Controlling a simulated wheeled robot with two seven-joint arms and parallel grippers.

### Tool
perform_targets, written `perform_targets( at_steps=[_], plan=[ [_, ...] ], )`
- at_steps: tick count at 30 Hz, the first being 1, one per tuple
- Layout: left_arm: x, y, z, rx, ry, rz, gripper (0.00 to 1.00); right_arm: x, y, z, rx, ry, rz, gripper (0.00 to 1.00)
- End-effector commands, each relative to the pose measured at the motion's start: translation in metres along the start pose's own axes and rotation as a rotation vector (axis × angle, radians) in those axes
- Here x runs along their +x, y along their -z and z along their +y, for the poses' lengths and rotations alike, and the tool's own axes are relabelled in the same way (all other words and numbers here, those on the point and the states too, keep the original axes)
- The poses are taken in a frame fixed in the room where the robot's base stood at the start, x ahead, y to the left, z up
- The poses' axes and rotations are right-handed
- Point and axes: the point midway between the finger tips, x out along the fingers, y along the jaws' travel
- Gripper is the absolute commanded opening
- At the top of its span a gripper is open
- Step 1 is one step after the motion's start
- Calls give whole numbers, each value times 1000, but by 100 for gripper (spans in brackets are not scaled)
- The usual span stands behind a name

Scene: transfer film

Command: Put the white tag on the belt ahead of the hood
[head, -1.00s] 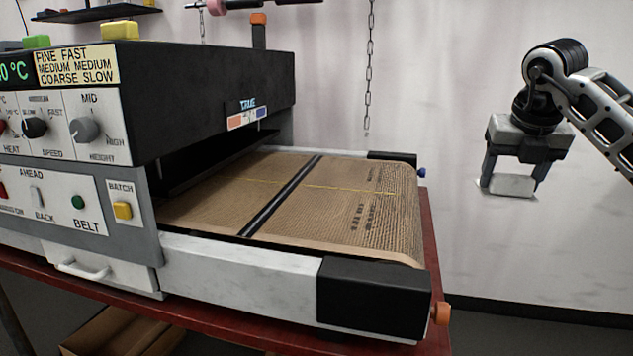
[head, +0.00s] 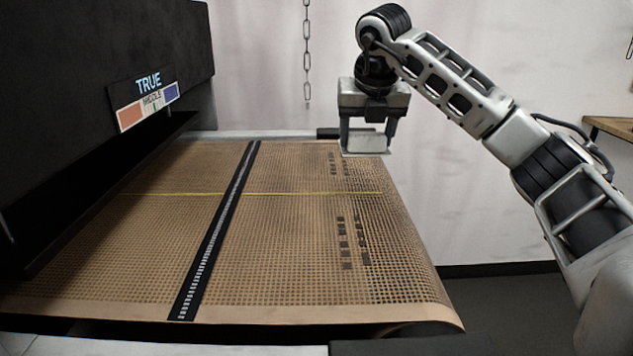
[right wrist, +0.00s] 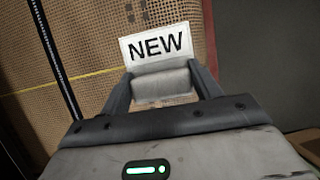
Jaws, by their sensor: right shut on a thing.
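The white tag (right wrist: 157,45) reads "NEW" in the right wrist view. My right gripper (head: 366,148) is shut on it, and the tag's edge (head: 364,153) shows below the fingers in the head view. The gripper hangs over the far right end of the brown mesh belt (head: 290,220); I cannot tell the exact height above it. The black hood (head: 100,80) stands at the left, and the belt runs out from under it. My left gripper is not in view.
A black strip (head: 215,230) crosses the belt, and a yellow line (head: 290,193) runs along it. Dark printed marks sit near the belt's right end. A chain (head: 307,50) hangs behind. A wooden shelf (head: 610,126) is at the right. The belt between strip and marks is clear.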

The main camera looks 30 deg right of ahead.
Motion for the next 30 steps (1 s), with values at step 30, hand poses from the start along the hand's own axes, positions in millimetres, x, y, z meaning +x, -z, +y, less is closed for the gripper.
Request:
perform_targets(
  at_steps=[30],
  plan=[
    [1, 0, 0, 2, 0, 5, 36, 93, 37, 72, 2, 0, -1, 41]
  ],
)
